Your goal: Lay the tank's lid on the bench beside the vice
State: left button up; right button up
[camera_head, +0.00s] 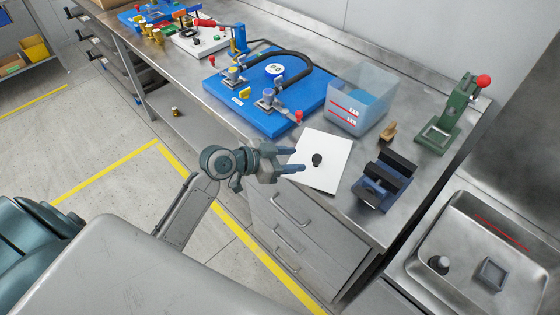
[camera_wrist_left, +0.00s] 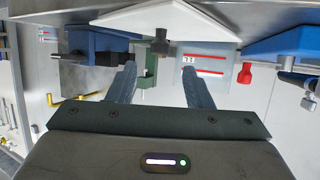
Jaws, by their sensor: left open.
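The tank's lid, a white square plate (camera_head: 323,178) with a black knob (camera_head: 317,159), lies on the bench between the tank and the vice, near the front edge. The tank (camera_head: 350,112) is clear, has red lines, and has no lid on it. The blue vice (camera_head: 372,194) with dark jaws stands just right of the lid, with a small gap. My left gripper (camera_head: 295,160) is open and empty at the lid's left edge, short of the knob. In the left wrist view the knob (camera_wrist_left: 160,47) shows beyond and between the open fingers (camera_wrist_left: 159,68). My right gripper is out of view.
A blue pump board (camera_head: 240,108) with a black hose lies left of the tank. A green press (camera_head: 447,120) with a red knob and a small wooden-handled item (camera_head: 388,132) stand behind the vice. A sink (camera_head: 470,265) is at right.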

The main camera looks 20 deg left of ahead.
pick_arm(q)
jog(key=shift+v, duration=1.7)
